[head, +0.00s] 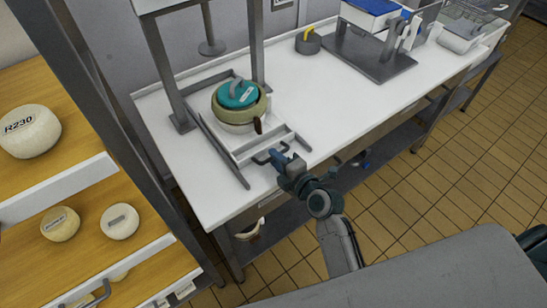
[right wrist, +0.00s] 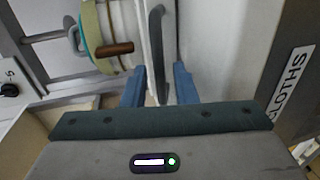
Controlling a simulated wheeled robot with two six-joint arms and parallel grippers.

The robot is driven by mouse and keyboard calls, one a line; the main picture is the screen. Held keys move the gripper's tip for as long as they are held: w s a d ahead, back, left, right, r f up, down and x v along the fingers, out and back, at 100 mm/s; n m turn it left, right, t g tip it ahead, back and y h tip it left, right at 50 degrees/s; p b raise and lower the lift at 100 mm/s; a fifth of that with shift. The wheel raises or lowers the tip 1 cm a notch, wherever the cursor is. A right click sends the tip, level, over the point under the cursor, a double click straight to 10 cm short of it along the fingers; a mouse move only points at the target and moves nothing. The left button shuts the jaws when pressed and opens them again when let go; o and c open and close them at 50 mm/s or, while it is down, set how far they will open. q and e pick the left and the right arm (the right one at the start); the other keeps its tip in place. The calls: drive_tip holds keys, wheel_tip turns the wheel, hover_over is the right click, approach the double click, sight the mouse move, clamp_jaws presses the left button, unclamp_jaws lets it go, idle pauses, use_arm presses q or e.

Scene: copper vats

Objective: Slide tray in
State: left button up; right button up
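The tray (head: 290,134) is a metal frame, pulled out toward me on its rails under a press stand. It carries a stack of a pale round mould, an olive ring and a teal lid with a grey handle (head: 238,93). The tray's dark bar handle (head: 262,159) is on its front edge and also shows in the right wrist view (right wrist: 157,40). My right gripper (head: 278,158) is at this handle. In the right wrist view its blue fingers (right wrist: 159,88) stand apart, with the handle between them and gaps visible. My left gripper is not in view.
The press frame (head: 162,70) stands over the tray's back end, with a round press plate (head: 212,47) hanging inside. A shelf of cheeses (head: 60,224) is at the left. A grey and yellow weight (head: 308,41) stands behind on the white counter (head: 340,100), which is clear right of the tray.

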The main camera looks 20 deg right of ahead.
drive_tip(key=b+v, duration=0.2)
drive_tip(key=v, duration=0.7)
drive_tip(key=shift+c, duration=0.3)
